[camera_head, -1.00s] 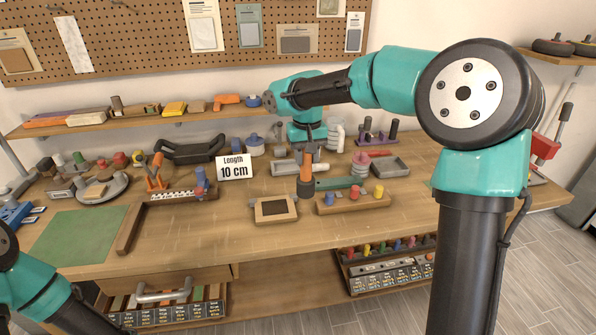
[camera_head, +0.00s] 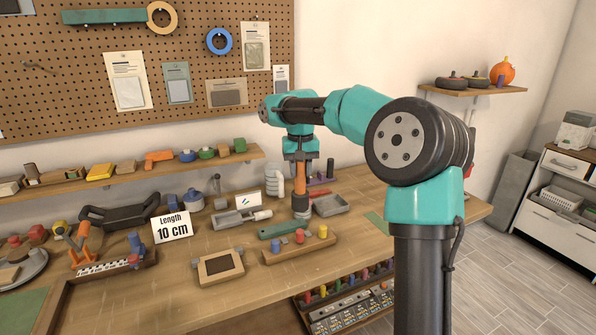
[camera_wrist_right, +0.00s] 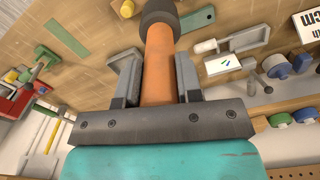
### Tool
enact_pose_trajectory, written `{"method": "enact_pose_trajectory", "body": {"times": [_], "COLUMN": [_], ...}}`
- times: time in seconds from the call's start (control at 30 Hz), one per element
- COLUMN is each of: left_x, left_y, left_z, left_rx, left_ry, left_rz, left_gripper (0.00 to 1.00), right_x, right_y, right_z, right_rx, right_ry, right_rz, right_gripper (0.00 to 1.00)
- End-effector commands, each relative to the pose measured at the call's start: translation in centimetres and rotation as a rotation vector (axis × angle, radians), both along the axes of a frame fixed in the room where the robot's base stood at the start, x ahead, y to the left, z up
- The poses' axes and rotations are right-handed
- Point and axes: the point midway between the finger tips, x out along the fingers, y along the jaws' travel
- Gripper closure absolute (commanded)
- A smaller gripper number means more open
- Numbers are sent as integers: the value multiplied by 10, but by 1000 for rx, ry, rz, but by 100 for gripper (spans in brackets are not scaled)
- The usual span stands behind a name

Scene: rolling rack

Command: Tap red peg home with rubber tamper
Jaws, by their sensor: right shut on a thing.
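My right gripper (camera_head: 300,158) is shut on the orange handle of the rubber tamper (camera_head: 300,178). The tamper hangs roughly upright, head down. Its dark head shows in the right wrist view (camera_wrist_right: 158,12), beyond the gripper (camera_wrist_right: 150,90). The red peg (camera_head: 299,236) stands in a wooden block (camera_head: 290,254), between a blue peg (camera_head: 276,246) and a yellow peg (camera_head: 323,231). In the head view the tamper head is behind the block, apart from the red peg. I cannot tell whether it touches the light grey piece below it. My left gripper is out of view.
A green bar (camera_head: 283,228) lies just behind the block. A framed wooden tray (camera_head: 219,267) sits to its left and a grey tray (camera_head: 331,205) to its right. A "Length 10 cm" card (camera_head: 172,227) stands further left.

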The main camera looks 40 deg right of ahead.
Motion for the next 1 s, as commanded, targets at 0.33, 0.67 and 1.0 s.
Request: {"method": "enact_pose_trajectory", "body": {"times": [0.33,0.67,1.0], "left_x": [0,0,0], "left_y": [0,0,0], "left_z": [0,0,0], "left_rx": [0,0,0], "left_ry": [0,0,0], "left_rz": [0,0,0], "left_gripper": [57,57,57], "right_x": [0,0,0], "right_y": [0,0,0], "right_z": [-20,-46,-50], "right_rx": [-1,0,-1], "right_ry": [0,-1,-2], "right_rz": [0,1,1], "right_gripper": [92,92,92]}}
